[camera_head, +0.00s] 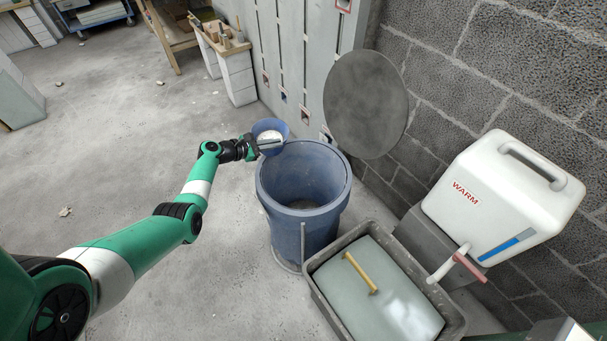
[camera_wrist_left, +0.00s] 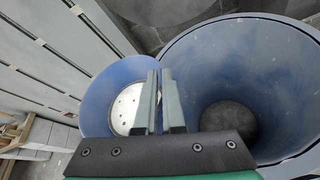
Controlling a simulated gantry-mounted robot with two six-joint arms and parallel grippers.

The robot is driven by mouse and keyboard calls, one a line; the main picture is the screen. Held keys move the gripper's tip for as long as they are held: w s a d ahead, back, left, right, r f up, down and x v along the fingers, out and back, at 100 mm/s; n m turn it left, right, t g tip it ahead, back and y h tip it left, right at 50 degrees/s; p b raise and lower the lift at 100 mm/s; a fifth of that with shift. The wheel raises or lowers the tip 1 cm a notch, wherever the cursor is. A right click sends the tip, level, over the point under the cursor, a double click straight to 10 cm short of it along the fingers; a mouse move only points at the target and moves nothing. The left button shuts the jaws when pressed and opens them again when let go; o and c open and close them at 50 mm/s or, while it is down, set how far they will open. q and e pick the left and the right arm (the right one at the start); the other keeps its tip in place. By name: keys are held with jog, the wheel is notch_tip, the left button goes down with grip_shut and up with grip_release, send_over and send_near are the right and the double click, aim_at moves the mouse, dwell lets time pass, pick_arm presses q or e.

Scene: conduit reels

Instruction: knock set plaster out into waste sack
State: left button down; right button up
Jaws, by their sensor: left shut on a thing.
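My left gripper (camera_head: 262,144) is shut on a blue bowl (camera_head: 262,125), at its edge. The bowl is at the back-left rim of a large blue bin (camera_head: 303,212). White plaster (camera_head: 271,137) lies in the bottom of the bowl. In the left wrist view the bowl (camera_wrist_left: 98,100) opens toward the camera, with the pitted white plaster (camera_wrist_left: 124,110) in it, partly hidden by the fingers (camera_wrist_left: 163,95). The bin (camera_wrist_left: 280,70) is open there, with a dark grey bottom. I cannot make out a separate sack. My right gripper is out of view.
A grey tub (camera_head: 325,285) of cloudy water with a yellow-handled tool (camera_head: 360,272) stands right of the bin. A white container marked WARM (camera_head: 500,195), with a tap, stands beyond. A round grey disc (camera_head: 366,103) is behind the bin. Floor (camera_head: 120,140) on the left is mostly clear.

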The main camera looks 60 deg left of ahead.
pick_arm(q)
jog(key=w+d+f+m+y+b, duration=0.2)
jog(key=d+f+m+y, duration=0.2)
jog(key=d+m, duration=0.2)
jog(key=shift+w, duration=0.15)
dwell(0.7)
jog(key=shift+w+d+m+y, duration=0.15)
jog(key=shift+d+m+y, duration=0.15)
jog(key=shift+m, duration=0.4)
jog(key=shift+d+f+m+b, duration=0.1)
jog(key=shift+f+m+b, duration=0.2)
jog(key=shift+f+b, duration=0.45)
dwell(0.3)
jog(key=shift+f+g+b, duration=0.3)
jog(key=shift+f+b, duration=0.05)
jog(key=shift+b, duration=0.1)
